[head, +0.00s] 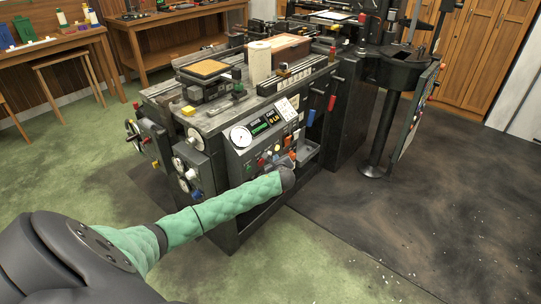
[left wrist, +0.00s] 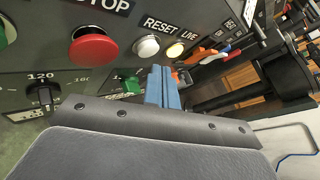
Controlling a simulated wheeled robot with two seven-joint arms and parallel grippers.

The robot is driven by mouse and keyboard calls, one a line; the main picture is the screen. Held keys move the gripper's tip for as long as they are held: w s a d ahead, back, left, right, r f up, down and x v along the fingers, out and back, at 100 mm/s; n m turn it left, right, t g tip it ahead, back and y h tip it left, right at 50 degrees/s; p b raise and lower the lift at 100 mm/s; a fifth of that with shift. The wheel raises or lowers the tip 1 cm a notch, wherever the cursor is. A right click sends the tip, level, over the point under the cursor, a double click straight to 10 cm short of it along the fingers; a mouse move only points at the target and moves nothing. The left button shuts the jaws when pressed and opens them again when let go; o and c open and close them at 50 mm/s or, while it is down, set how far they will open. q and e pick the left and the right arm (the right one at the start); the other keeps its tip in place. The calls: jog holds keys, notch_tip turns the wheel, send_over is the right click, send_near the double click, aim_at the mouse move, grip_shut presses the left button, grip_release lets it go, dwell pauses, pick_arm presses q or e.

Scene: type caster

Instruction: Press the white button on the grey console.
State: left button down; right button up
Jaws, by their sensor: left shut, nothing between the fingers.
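The grey console (head: 236,160) is on the front of the machine in the head view, and its panel (left wrist: 50,65) fills the top of the left wrist view. The white button (left wrist: 146,46) is round and sits under the RESET label, between a big red STOP button (left wrist: 93,50) and a yellow LIVE button (left wrist: 174,51). My left gripper (left wrist: 160,72) is shut and empty, its blue fingers just below the white button in the picture; I cannot tell the gap. In the head view my left wrist (head: 288,179) is at the console's lower right. My right gripper is not in view.
A black dial (left wrist: 43,95) and a green switch (left wrist: 130,82) sit low on the panel, near my left gripper. Coloured handles (left wrist: 215,55) are to the right. Open floor (head: 400,220) lies right of the machine, and a workbench (head: 45,45) stands at the back left.

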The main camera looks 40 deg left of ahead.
pick_arm(q)
jog(key=shift+s+d+p, duration=0.2)
jog(key=shift+d+p, duration=0.55)
jog(key=shift+d, duration=1.65)
